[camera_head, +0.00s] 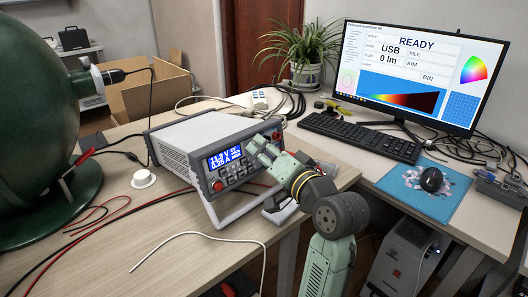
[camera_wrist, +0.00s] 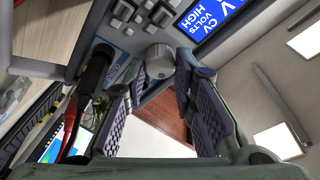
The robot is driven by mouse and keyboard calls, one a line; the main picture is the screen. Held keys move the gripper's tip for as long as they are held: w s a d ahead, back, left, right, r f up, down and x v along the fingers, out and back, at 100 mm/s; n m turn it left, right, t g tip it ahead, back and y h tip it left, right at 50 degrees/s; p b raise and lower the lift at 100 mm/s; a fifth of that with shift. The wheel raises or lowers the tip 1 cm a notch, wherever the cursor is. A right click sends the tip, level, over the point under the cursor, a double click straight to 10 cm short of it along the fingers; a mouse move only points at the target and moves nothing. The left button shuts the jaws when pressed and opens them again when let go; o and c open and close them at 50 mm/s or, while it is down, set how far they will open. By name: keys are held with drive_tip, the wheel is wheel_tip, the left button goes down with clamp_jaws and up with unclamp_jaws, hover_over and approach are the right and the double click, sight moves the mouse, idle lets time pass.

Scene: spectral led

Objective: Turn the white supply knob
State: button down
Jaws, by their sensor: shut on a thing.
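The power supply (camera_head: 188,135) is a light grey box with a lit blue display (camera_head: 225,157), standing tilted on the table. In the wrist view the white supply knob (camera_wrist: 159,56) is a pale, ribbed round knob on its front panel, near the blue display (camera_wrist: 207,20). My gripper (camera_wrist: 160,76) has its two dark padded fingers on either side of the knob and is shut on it. In the head view my gripper (camera_head: 258,146) is at the right part of the panel and hides the knob.
Black and red cables plug into the panel, close to my left finger in the wrist view. A green sphere (camera_head: 35,110) stands at the left. A white round piece (camera_head: 143,179) and loose wires lie on the table. A monitor (camera_head: 418,75) and keyboard (camera_head: 362,136) are at the right.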

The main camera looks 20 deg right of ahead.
drive_tip(key=c, duration=1.3)
unclamp_jaws()
drive_tip(key=s, duration=0.4)
drive_tip(key=s+d, duration=0.1)
drive_tip(key=s, duration=0.3)
drive_tip(key=s+d, duration=0.1)
drive_tip(key=s, duration=0.2)
drive_tip(key=shift+s+d+r, duration=0.1)
drive_tip(key=shift+s+r, duration=0.15)
drive_tip(key=shift+s, duration=0.15)
drive_tip(key=shift+w, duration=0.1)
